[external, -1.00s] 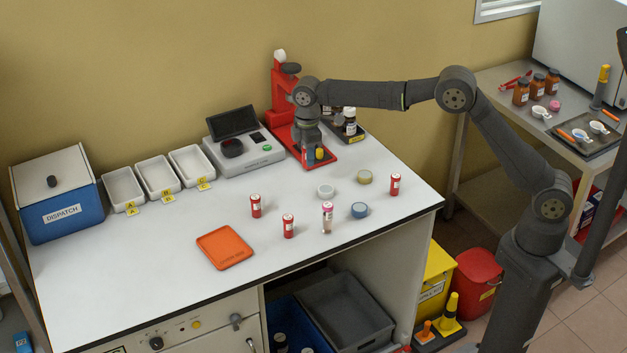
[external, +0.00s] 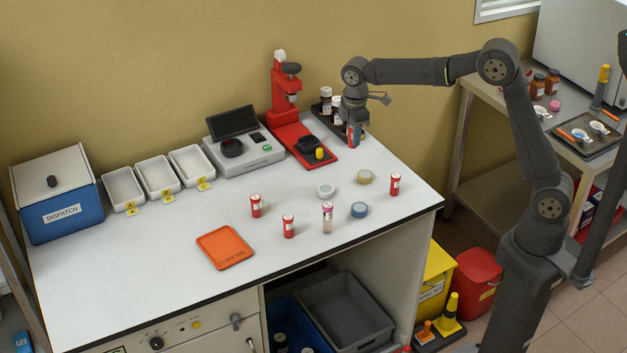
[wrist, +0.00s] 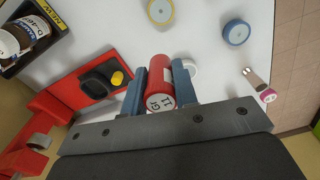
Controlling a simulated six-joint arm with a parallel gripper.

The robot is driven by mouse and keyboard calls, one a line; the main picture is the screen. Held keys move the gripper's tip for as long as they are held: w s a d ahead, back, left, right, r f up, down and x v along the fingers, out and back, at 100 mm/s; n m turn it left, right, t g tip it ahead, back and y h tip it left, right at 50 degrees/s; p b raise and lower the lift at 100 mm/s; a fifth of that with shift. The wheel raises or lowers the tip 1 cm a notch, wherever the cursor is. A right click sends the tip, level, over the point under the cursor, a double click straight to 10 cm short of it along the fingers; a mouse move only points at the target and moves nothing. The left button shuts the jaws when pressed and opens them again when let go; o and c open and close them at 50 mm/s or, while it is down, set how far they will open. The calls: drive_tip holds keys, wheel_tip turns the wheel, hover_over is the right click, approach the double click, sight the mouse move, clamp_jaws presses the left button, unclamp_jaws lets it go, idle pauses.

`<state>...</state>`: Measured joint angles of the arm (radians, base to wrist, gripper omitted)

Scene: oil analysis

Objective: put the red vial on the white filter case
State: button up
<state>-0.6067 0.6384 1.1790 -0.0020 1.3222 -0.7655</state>
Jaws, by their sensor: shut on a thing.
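My gripper (external: 354,140) is shut on a red vial (wrist: 159,82), which sits between the two blue fingers in the wrist view with its white printed end facing the camera. In the wrist view the white filter case (wrist: 191,68) shows partly behind the vial and a finger.
A yellowish case (external: 364,177) and a blue case (external: 359,210) lie near the white one. Red vials (external: 256,206) (external: 289,226) (external: 395,184) and a clear-bodied vial (external: 327,218) stand around them. The red press (external: 284,95) and a dark bottle tray (external: 360,134) are behind.

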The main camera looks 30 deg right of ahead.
drive_tip(key=a+f, duration=0.2)
drive_tip(key=a, duration=0.1)
drive_tip(key=s+a+f, duration=0.1)
drive_tip(key=a+f, duration=0.1)
drive_tip(key=a, duration=0.1)
drive_tip(key=s+a+f, duration=0.1)
drive_tip(key=a+f, duration=0.1)
drive_tip(key=a, duration=0.2)
drive_tip(key=shift+f, duration=2.15)
drive_tip(key=shift+f, duration=0.1)
drive_tip(key=o, duration=0.9)
drive_tip(key=shift+o, duration=0.2)
wheel_tip(320, 180, up, 12)
